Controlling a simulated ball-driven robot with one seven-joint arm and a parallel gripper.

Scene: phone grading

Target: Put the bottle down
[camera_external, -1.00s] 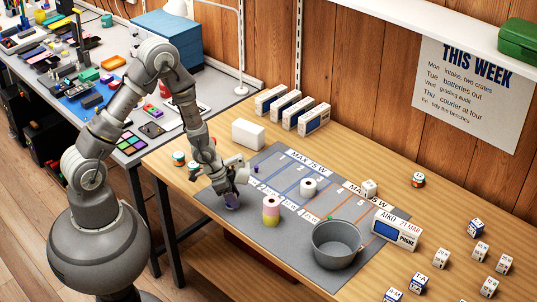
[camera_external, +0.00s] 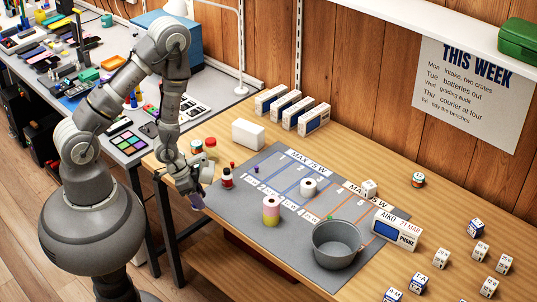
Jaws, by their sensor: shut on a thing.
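My gripper (camera_external: 194,193) is at the left end of the grey mat (camera_external: 285,235), close to the table's front edge. It is shut on a small purple bottle (camera_external: 198,204), which shows only in part below the fingers. I cannot tell whether the bottle touches anything; it appears at or just past the table's edge. A small dark red bottle with a pale label (camera_external: 227,179) stands upright on the left end of the mat, right of my gripper and apart from it.
A pink and yellow roll (camera_external: 271,211), a white roll (camera_external: 308,187) and a grey pot (camera_external: 337,245) stand on the mat. A white box (camera_external: 248,135) and several phone boxes (camera_external: 285,108) are behind. Jars (camera_external: 211,148) stand left. The mat's middle has free room.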

